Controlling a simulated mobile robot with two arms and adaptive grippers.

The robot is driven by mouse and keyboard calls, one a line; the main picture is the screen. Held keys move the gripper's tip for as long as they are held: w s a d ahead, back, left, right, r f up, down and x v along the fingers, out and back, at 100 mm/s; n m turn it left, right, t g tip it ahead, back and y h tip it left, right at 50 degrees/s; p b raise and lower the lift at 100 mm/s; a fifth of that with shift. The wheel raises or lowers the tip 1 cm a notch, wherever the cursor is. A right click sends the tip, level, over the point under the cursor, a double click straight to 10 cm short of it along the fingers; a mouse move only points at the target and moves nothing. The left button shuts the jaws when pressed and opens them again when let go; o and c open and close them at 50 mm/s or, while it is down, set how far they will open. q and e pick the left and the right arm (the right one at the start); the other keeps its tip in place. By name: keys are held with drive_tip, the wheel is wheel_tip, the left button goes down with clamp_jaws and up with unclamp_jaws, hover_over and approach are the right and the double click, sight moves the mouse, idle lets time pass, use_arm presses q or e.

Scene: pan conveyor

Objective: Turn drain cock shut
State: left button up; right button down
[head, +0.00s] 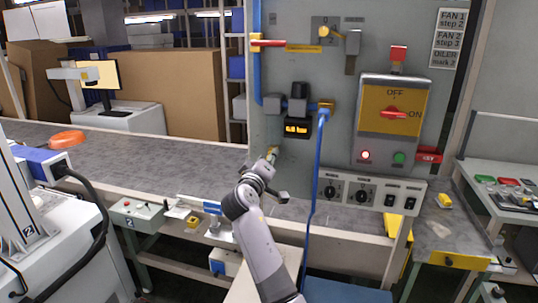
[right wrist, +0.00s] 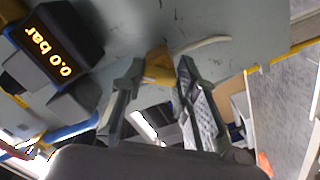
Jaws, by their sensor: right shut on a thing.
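The drain cock (head: 272,150) shows as a small yellow part on the grey panel, below and left of the pressure gauge. In the right wrist view its yellow body (right wrist: 158,66) sits between my fingers, with a pale curved piece beside it. My right gripper (head: 267,160) is at the cock, and in the wrist view my right gripper (right wrist: 157,78) is shut on it. The fingers and wrist hide much of the cock in the head view. The black gauge (head: 297,128) shows amber digits; in the wrist view the gauge (right wrist: 50,45) reads 0.0 bar. My left gripper is out of view.
A blue hose (head: 318,165) hangs from a yellow-topped fitting just right of the gauge. A red lever (head: 268,43) is higher up. The switch box (head: 392,115) and knob panel (head: 370,192) stand to the right. The grey conveyor table (head: 180,150) extends left.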

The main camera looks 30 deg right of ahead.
drive_tip(key=shift+r+n+p, duration=0.15)
drive_tip(key=shift+n+p, duration=2.4)
drive_tip(key=shift+n, duration=1.55)
drive_tip(key=c, duration=1.2)
unclamp_jaws()
drive_tip(key=shift+c, duration=0.2)
drive_tip(key=shift+a, duration=0.1)
drive_tip(key=v, duration=1.2)
